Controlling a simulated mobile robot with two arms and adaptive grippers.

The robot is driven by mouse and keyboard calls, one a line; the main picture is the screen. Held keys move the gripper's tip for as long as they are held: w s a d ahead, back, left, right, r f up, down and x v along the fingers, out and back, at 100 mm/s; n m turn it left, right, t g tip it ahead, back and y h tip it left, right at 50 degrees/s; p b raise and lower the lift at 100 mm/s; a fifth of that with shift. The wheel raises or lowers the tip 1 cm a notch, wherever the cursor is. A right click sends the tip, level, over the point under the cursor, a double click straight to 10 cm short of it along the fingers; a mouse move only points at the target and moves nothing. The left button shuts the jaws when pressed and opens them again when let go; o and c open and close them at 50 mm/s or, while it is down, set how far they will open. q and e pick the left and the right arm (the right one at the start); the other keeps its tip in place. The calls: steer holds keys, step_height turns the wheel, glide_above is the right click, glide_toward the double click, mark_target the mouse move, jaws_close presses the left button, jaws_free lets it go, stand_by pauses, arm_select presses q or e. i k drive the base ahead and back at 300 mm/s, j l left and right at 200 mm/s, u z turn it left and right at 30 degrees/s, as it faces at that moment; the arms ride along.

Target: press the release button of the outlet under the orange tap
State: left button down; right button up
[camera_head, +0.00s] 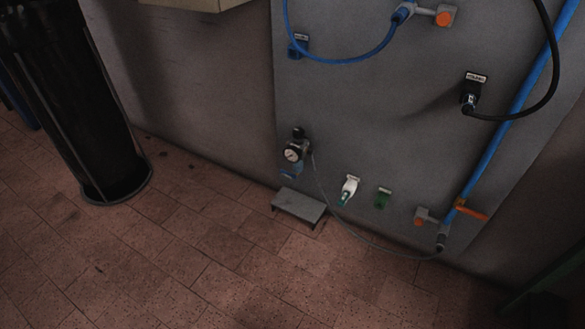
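The tap with the orange lever (472,211) sits low on the blue pipe (507,120), at the lower right of the grey wall panel (390,130). Below it, a dark outlet (441,241) ends the pipe close to the floor. A thin grey hose (372,242) joins this outlet and runs left to the gauge unit. The release button is too small to tell apart. A grey side fitting with a round orange face (420,220) stands left of the tap. Neither of my grippers is in view.
A pressure gauge (292,154) is mounted left on the panel, above a low grey step (299,207). White (349,188) and green (383,198) fittings sit between. A black hose (545,85) hangs upper right. A dark cylinder (75,100) stands left. The foreground floor is clear.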

mark_target(419, 222)
steer(key=z, duration=1.2)
